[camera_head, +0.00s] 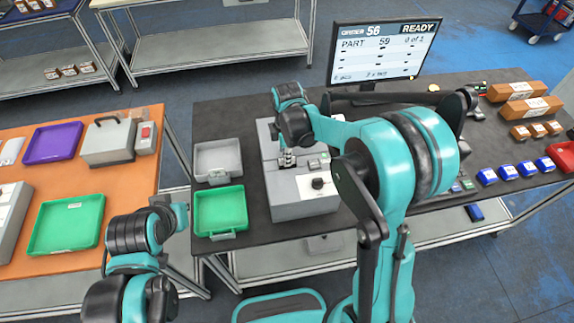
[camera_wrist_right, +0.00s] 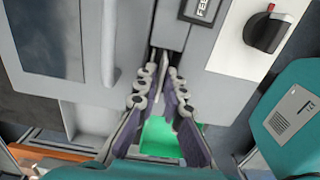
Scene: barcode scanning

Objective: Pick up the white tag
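No white tag can be made out in either view. My right gripper (camera_head: 286,160) points down at the front of a grey machine (camera_head: 305,208) with a black knob, on the dark table. In the right wrist view, the gripper's fingertips (camera_wrist_right: 161,68) are close together at a dark slot in the machine's grey housing (camera_wrist_right: 215,62). I cannot tell whether anything thin is between them. My left arm (camera_head: 140,235) is over the gap between the two tables, and its fingers cannot be made out.
A green tray (camera_head: 221,211) and a grey tray (camera_head: 218,160) lie left of the machine. A monitor (camera_head: 383,53) stands behind. Blue boxes (camera_head: 508,172) and brown boxes (camera_head: 529,108) are at the right. The orange table (camera_head: 80,258) holds a purple tray (camera_head: 53,143) and another green tray (camera_head: 68,224).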

